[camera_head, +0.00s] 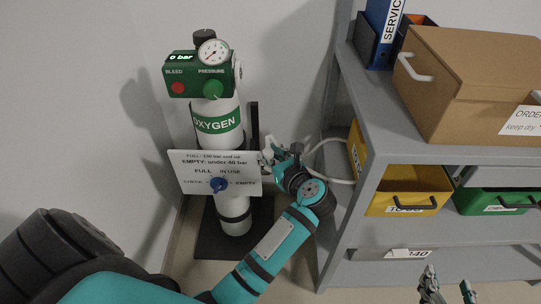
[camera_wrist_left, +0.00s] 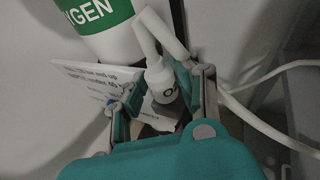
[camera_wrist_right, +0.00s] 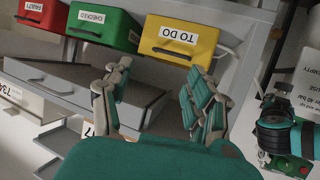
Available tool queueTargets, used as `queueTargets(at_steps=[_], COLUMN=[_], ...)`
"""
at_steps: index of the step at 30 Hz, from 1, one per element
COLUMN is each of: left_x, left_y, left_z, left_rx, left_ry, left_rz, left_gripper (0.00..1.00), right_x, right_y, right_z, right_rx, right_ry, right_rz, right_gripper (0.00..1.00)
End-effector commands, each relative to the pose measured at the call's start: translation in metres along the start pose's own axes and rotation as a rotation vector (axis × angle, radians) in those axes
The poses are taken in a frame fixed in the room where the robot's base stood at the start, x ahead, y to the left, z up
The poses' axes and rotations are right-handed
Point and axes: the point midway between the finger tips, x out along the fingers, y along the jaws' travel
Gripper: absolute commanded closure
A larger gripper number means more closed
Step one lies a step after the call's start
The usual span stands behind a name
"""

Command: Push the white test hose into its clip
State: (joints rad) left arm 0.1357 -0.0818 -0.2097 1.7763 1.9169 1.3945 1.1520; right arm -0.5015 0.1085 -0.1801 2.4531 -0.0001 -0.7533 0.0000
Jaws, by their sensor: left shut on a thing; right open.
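My left gripper (camera_head: 275,153) is shut beside the oxygen cylinder (camera_head: 219,155), at the right edge of its white card. I cannot make out the clip. My right gripper (camera_head: 447,290) is open and empty.
The white card (camera_head: 205,160) with a blue pointer (camera_head: 218,184) hangs on the cylinder. A green gauge block (camera_head: 200,78) reads 0 bar. A grey shelf (camera_head: 350,215) with a carton (camera_head: 470,85), yellow bin (camera_head: 405,178) and green bin (camera_head: 490,193) stands at right.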

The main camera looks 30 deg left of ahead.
Motion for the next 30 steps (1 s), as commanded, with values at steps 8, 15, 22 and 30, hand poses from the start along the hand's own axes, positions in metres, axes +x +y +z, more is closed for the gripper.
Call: queueTargets(at_steps=[8,15,22,30], left_x=[0.001,0.001,0.001,0.002], left_y=[0.0,0.0,0.0,0.0], left_z=[-0.001,-0.003,-0.004,-0.006], left_rx=[0.0,0.0,0.0,0.001], left_ry=[0.0,0.0,0.001,0.002], left_rz=[0.0,0.0,0.0,0.001], left_gripper=[1.0,1.0,1.0,1.0], right_x=[0.001,0.001,0.002,0.002], right_y=[-0.001,-0.001,-0.002,-0.002], right_z=[-0.004,-0.009,-0.014,-0.019], right_rx=[-0.005,-0.007,-0.007,-0.007], right_ry=[0.026,0.053,0.08,0.105], right_rz=[-0.003,-0.004,-0.006,-0.007], right_gripper=[0.43,0.43,0.43,0.43])
